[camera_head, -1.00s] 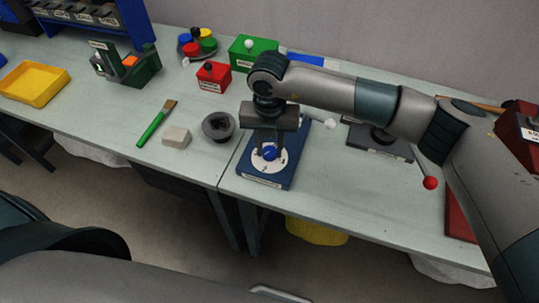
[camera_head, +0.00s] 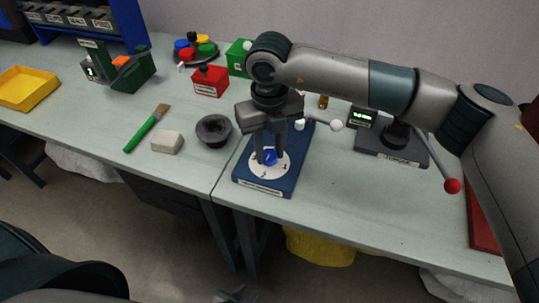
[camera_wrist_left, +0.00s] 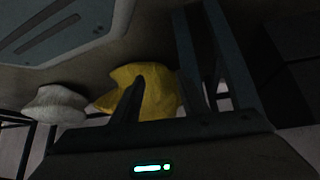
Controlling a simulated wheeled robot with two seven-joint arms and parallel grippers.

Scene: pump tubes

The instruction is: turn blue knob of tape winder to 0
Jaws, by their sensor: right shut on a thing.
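The tape winder has a blue base (camera_head: 243,183), a white dial (camera_head: 262,174) with small dark marks, and a blue knob (camera_head: 270,157) at the dial's centre. My right gripper (camera_head: 269,160) points down over the dial and is shut on the blue knob, with its fingers hiding part of it. The marks are too small to read the setting. My left gripper (camera_head: 236,296) shows only partly at the bottom edge, below the table. In the left wrist view, its fingers (camera_wrist_left: 165,85) stand apart with nothing held between them.
A dark round bowl (camera_head: 213,131), a pale block (camera_head: 167,141) and a green-handled brush (camera_head: 147,130) lie left of the winder. A device with a red-ball lever (camera_head: 452,186) stands to the right. A yellow bag (camera_head: 320,248) lies under the table.

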